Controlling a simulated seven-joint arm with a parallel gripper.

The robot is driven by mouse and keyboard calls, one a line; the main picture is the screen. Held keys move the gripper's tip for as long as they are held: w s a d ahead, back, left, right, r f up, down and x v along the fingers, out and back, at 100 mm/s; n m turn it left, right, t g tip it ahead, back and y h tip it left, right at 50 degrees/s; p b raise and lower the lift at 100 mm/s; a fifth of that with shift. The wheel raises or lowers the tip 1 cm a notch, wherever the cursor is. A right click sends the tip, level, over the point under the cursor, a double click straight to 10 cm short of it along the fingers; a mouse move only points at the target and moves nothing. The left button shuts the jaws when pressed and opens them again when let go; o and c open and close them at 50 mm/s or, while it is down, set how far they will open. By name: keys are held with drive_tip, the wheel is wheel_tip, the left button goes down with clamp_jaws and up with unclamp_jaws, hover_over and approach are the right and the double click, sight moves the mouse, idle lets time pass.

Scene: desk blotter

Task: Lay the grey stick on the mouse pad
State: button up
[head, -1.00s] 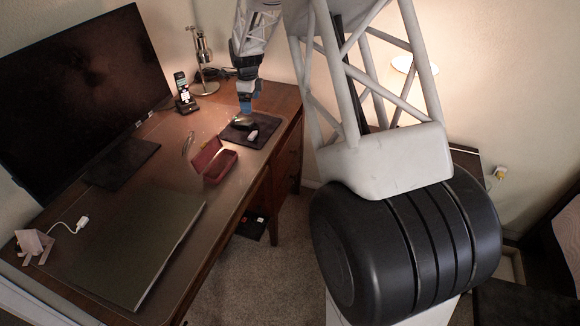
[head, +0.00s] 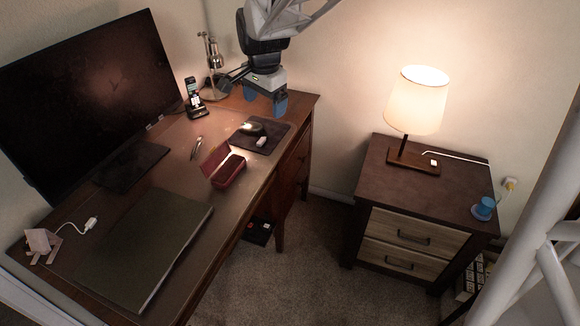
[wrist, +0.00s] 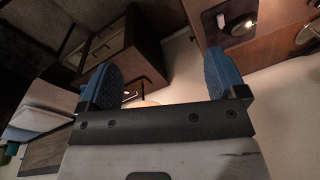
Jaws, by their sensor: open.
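The mouse pad (head: 271,146) is a dark mat at the right end of the desk in the head view. A small pale stick (head: 262,141), seemingly the grey stick, lies flat on its front part. A dark computer mouse (head: 250,128) is just behind and left of the stick. My gripper (head: 265,101) is open, with blue fingers, in the air above and behind the pad, apart from the stick.
An open red case (head: 228,172) and a small silvery item (head: 197,148) are left of the pad. A phone in its dock (head: 194,98), a metal lamp (head: 213,65), a monitor (head: 90,100) and a large dark folder (head: 140,245) take up the desk. A nightstand (head: 425,195) stands right.

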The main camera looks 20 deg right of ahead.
drive_tip(key=s+a+n+t, duration=0.1)
drive_tip(key=s+a+n, duration=0.2)
drive_tip(key=s+n, duration=0.9)
drive_tip(key=s, duration=1.6)
drive_tip(key=shift+s+a+n, duration=0.2)
drive_tip(key=shift+s+n, duration=0.1)
drive_tip(key=shift+s, duration=0.1)
